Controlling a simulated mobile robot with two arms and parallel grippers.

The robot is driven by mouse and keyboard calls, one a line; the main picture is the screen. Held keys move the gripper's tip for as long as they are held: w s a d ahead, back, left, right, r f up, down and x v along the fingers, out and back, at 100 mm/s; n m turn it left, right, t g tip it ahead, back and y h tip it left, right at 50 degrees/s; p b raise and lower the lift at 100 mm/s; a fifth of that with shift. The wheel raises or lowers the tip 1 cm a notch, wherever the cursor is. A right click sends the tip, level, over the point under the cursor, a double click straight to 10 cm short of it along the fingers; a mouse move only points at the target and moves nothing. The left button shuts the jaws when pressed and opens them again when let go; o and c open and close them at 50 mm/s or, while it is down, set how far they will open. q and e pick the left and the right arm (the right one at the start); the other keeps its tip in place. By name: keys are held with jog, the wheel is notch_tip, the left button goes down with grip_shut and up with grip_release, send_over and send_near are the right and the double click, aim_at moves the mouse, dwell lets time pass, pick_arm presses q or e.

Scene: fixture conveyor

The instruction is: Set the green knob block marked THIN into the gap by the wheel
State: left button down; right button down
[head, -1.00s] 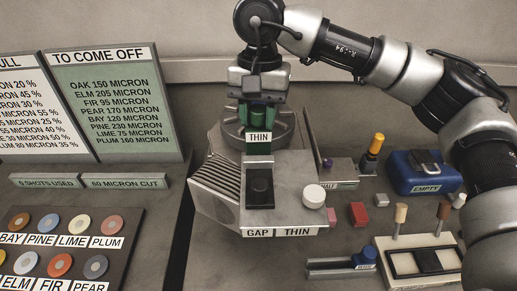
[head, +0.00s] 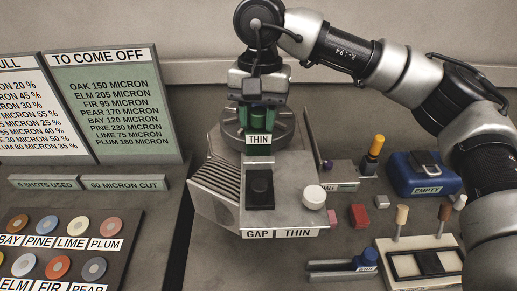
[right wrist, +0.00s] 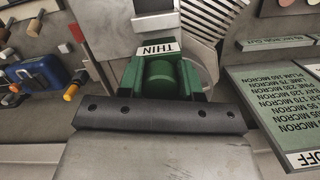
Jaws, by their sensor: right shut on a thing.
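The green knob block marked THIN (head: 258,139) is in my right gripper (head: 258,104), which is shut on its knob from above. In the head view the block is over the back part of the grey machine, in front of the dark round wheel (head: 229,132). In the right wrist view the green block (right wrist: 190,78) shows its round knob and THIN label beyond my gripper's dark bar. Whether the block touches the machine, and the gap itself, I cannot tell. My left gripper is not in view.
A black square piece (head: 260,187) and a white round knob (head: 314,197) are on the machine. Ribbed fins (head: 215,178) flank its left. A blue EMPTY box (head: 424,175), small blocks and a pale tray (head: 400,246) lie right. Sign boards (head: 118,100) stand left.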

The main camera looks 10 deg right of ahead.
jog(key=c, duration=0.7)
grip_release()
jog(key=shift+f, duration=0.25)
jog(key=r, duration=0.3)
jog(key=r+b, duration=0.1)
jog(key=r, duration=0.3)
jog(key=w+r, duration=0.1)
jog(key=r, duration=0.3)
jog(key=shift+w+d, duration=0.1)
jog(key=shift+d, duration=0.15)
